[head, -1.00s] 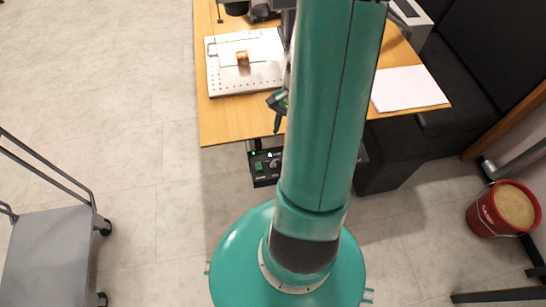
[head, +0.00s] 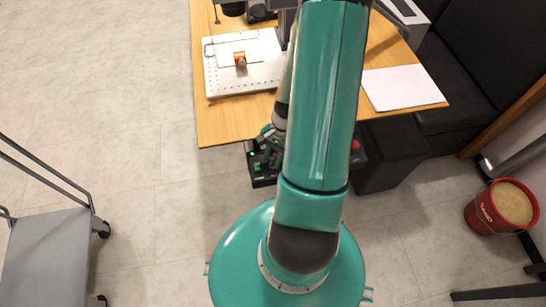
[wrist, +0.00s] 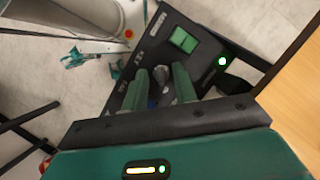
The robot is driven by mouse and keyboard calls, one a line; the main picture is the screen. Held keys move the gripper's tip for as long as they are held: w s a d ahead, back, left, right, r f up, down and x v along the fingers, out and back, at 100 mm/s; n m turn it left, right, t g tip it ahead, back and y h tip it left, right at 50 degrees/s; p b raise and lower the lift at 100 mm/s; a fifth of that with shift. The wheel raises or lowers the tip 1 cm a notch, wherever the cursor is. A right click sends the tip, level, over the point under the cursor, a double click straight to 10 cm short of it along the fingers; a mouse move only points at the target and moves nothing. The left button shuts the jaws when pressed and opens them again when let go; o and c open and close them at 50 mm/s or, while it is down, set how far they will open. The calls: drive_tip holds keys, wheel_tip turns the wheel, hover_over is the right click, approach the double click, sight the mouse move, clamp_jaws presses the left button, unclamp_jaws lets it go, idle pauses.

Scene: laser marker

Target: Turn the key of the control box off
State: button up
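The black control box (head: 262,178) hangs below the table's front edge in the head view, partly hidden by my arm. In the wrist view the box panel (wrist: 205,50) carries a square green button (wrist: 184,40) and a lit green lamp (wrist: 222,61). My gripper (wrist: 161,82) is over the panel with its two green fingers spread apart. A small grey, key-like part (wrist: 160,76) shows in the gap between the fingers; I cannot tell if they touch it. In the head view my gripper (head: 270,146) is at the box, beside its lit green lamp.
A wooden table (head: 222,130) holds a white perforated plate (head: 225,84) with an orange piece (head: 240,58), and white paper (head: 402,87). A red button (head: 356,145) shows right of my arm. A grey cart (head: 45,255) stands left, a red bucket (head: 485,214) right. Floor between is clear.

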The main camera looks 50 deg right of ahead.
clamp_jaws()
drive_tip(key=shift+n, duration=0.4)
drive_tip(key=n, duration=0.1)
drive_tip(key=n+g, duration=0.1)
drive_tip(key=shift+w+a+n+h, duration=0.1)
drive_tip(key=shift+w+n+h, duration=0.05)
drive_tip(key=shift+n+h, duration=0.2)
drive_tip(key=n, duration=0.2)
drive_tip(key=n+g, duration=0.1)
drive_tip(key=shift+n+g+h, duration=0.25)
drive_tip(key=shift+n+g, duration=0.05)
drive_tip(key=shift+n, duration=0.05)
drive_tip(key=n+h, duration=0.1)
drive_tip(key=n, duration=0.1)
drive_tip(key=n+h, duration=0.1)
drive_tip(key=n, duration=0.2)
drive_tip(key=shift+w+a+g, duration=0.1)
drive_tip(key=shift+a+g, duration=0.05)
drive_tip(key=shift+g, duration=0.25)
drive_tip(key=n+h, duration=0.1)
drive_tip(key=n, duration=0.1)
drive_tip(key=n+h, duration=0.1)
drive_tip(key=n, duration=0.2)
drive_tip(key=shift+a+n, duration=0.1)
drive_tip(key=shift+n, duration=0.2)
